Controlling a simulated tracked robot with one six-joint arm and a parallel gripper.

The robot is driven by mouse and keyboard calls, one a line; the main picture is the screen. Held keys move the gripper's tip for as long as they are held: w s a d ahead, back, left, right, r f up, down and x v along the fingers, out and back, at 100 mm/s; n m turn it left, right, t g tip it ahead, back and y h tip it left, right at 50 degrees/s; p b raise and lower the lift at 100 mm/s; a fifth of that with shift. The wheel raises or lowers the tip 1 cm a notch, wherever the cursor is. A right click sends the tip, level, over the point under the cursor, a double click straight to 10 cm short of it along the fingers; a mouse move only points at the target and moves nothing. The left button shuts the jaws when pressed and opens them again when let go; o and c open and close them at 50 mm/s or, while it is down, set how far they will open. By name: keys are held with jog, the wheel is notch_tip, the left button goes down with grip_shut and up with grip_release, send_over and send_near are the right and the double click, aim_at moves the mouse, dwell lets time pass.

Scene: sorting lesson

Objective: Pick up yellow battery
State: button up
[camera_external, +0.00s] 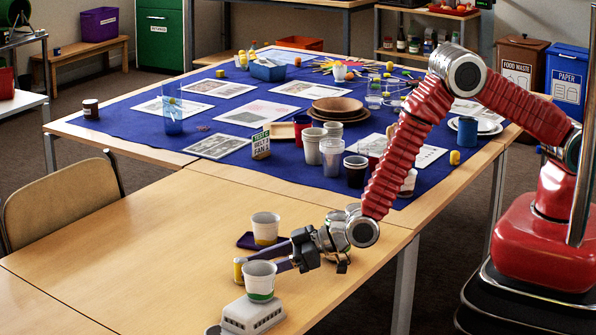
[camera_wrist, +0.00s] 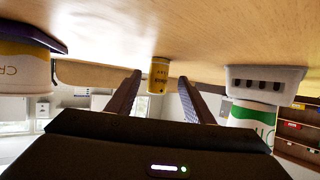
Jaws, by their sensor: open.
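The yellow battery (camera_external: 239,270) is a small upright yellow cylinder on the bare wooden table. In the wrist view, which looks upside down, the battery (camera_wrist: 158,76) appears ahead, between the two dark fingers. My gripper (camera_external: 260,263) is low over the table, open and empty, with its fingers pointing left towards the battery. The fingers also show in the wrist view (camera_wrist: 160,80), one on each side of the battery in the picture. The battery seems to be just beyond the fingertips; contact cannot be made out.
A white cup with a green band (camera_external: 260,282) stands on a grey-white block (camera_external: 252,315) close in front of the fingers. A cup with a yellow band (camera_external: 265,229) stands on a dark purple base (camera_external: 246,241) behind them. The table (camera_external: 130,255) to the left is clear.

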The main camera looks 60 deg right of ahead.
aim_at(241, 271)
jog(key=shift+x, duration=2.05)
jog(key=shift+d, duration=0.1)
jog(key=shift+c, duration=0.5)
grip_shut()
jog(key=shift+r, duration=0.15)
notch_tip(241, 271, up, 10)
jog(key=shift+f, duration=0.1)
